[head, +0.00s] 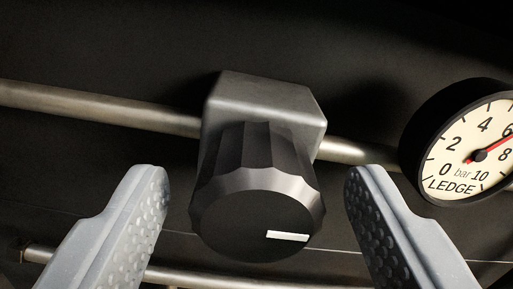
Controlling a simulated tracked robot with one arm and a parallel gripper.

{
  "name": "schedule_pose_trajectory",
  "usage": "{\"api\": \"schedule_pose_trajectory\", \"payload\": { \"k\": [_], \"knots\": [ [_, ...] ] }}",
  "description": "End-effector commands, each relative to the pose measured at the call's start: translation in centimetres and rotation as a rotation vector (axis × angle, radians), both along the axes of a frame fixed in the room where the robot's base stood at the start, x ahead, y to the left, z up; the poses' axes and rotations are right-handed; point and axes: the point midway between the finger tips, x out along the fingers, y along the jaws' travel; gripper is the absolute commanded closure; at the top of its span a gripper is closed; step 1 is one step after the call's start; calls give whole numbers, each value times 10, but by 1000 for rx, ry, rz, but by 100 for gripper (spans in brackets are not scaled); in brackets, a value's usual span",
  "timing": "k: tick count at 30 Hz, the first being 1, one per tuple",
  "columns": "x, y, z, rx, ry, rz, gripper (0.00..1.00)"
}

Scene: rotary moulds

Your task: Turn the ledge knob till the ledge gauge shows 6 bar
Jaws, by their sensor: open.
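The ledge knob (258,205) is black and fluted, set on the front of a grey block (265,95). A white mark on its face points to the right. My gripper (256,178) is open, with one grey dimpled finger on each side of the knob and a visible gap on both sides. The round ledge gauge (462,140) is at the right, with a black rim and cream dial marked LEDGE and bar. Its red needle points up and right, close to the 6 and seemingly a little on the 8 side. The frame's edge cuts off the dial and the needle's tip.
A metal pipe (100,107) runs from the left into the block and continues right toward the gauge. A second, lower pipe (120,268) crosses behind the knob and fingers. The dark wall (120,45) above the upper pipe is clear.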

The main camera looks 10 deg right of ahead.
Motion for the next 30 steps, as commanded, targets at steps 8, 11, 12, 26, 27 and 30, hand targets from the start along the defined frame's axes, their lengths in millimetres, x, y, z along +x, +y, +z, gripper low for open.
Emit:
{"api": "schedule_pose_trajectory", "payload": {
  "k": [8, 11, 12, 26, 27, 30],
  "knots": [
    [8, 0, -1, -2, 2, 2, 41],
    [8, 0, -1, -2, 2, 1, 41],
    [8, 0, -1, -2, 2, 1, 41],
    [8, 0, 0, 45, 0, 2, 85],
    [8, 1, 0, 73, -1, 2, 85],
    [8, 1, 0, 155, -4, 3, 85]
  ]
}}
